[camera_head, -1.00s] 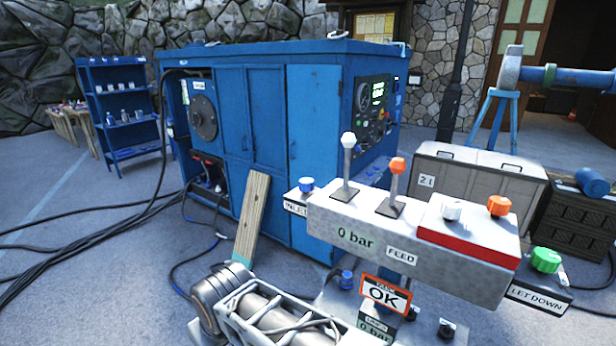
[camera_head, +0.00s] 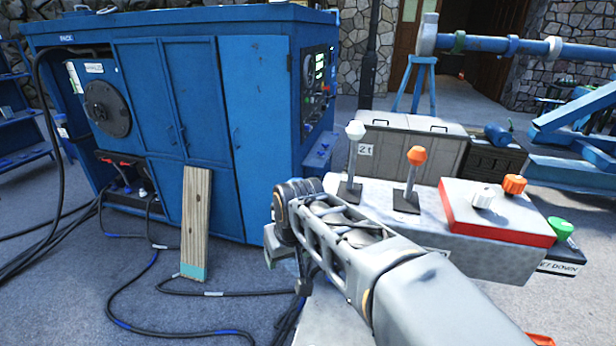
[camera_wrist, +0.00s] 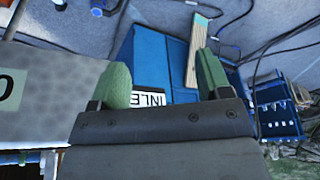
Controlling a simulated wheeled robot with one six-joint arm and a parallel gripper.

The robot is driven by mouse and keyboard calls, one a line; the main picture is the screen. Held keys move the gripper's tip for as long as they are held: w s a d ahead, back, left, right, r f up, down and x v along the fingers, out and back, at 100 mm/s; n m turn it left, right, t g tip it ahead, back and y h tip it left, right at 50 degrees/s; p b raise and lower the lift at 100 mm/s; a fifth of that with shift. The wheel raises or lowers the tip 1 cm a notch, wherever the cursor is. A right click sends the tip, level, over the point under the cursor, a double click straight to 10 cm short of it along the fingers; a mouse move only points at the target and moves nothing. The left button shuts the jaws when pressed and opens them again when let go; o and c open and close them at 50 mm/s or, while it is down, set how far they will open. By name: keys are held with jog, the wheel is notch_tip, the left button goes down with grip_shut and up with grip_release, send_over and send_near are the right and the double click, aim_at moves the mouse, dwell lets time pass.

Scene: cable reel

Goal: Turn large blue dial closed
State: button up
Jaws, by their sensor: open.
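The blue dial by the inlet label is not visible now. In the head view my arm covers the left end of the grey control console (camera_head: 440,222), where it sat. In the wrist view part of the white inlet label (camera_wrist: 150,98) shows between the fingers, but I cannot make out the dial there. My gripper (camera_wrist: 163,78) is open, with its two green-padded fingers apart and nothing seen held between them. Its fingertips cannot be made out in the head view. Whether it touches the dial cannot be told.
The console carries a white-knobbed lever (camera_head: 355,160), an orange-knobbed lever (camera_head: 412,178) and a red-edged box (camera_head: 500,220) with white and orange knobs. A green knob (camera_head: 560,228) is at right. A blue cabinet (camera_head: 262,130) and leaning plank (camera_head: 196,220) stand behind. Cables lie on the floor.

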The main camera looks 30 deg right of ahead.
jog(key=shift+o, duration=0.2)
jog(key=w+d+r+m+g, duration=0.1)
jog(key=w+r+m, duration=0.1)
jog(key=w+r, duration=0.5)
notch_tip(320, 180, up, 2)
jog(key=shift+w+d+m+p, duration=0.25)
jog(key=shift+w+m+p, duration=0.05)
jog(key=shift+m+p, duration=0.15)
jog(key=w+d+r+m+g+p, duration=0.1)
jog(key=w+d+r+m+g, duration=0.1)
jog(key=w+d+r+m, duration=0.55)
notch_tip(320, 180, down, 9)
jog(key=shift+w+d+f+n+g+b, duration=0.15)
jog(key=shift+n+g+b, duration=0.15)
jog(key=shift+n+b, duration=0.85)
jog(key=shift+d+f, duration=0.1)
jog(key=shift+f, duration=0.7)
jog(key=shift+d, duration=0.1)
jog(key=shift+s, duration=0.2)
jog(key=shift+d, duration=0.1)
jog(key=shift+c, duration=1.4)
jog(key=c, duration=0.6)
